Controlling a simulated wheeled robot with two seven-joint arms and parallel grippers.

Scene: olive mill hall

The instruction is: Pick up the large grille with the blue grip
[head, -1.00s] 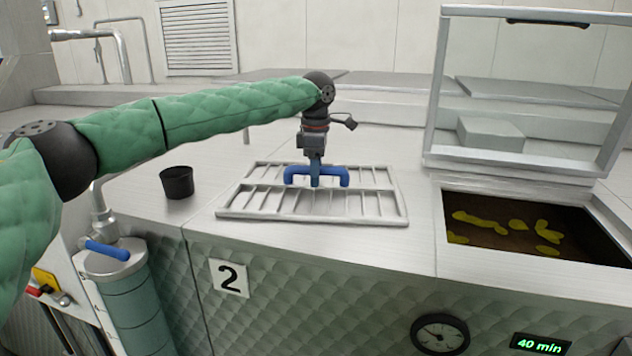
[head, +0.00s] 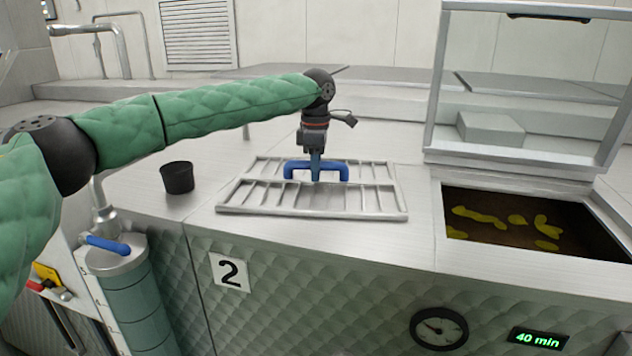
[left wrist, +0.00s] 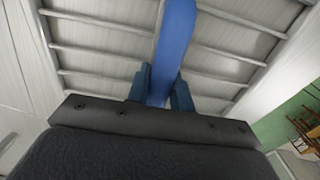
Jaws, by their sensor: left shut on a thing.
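The large metal grille (head: 370,204) lies on the steel counter, with a blue grip (head: 338,168) standing up from its middle. My left gripper (head: 316,174) points down from above and is shut on the blue grip. In the left wrist view the blue grip (left wrist: 174,50) runs between the two fingers (left wrist: 158,92), and the bars of the grille (left wrist: 100,55) show behind it. The grille looks flat on the counter; I cannot tell whether any gap is under it. My right gripper does not show in either view.
A black cup (head: 177,178) stands left of the grille. To the right is an open hatch (head: 530,222) with dark paste and yellow-green pieces inside, below a raised framed lid (head: 610,140). The counter's front edge is just before the grille.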

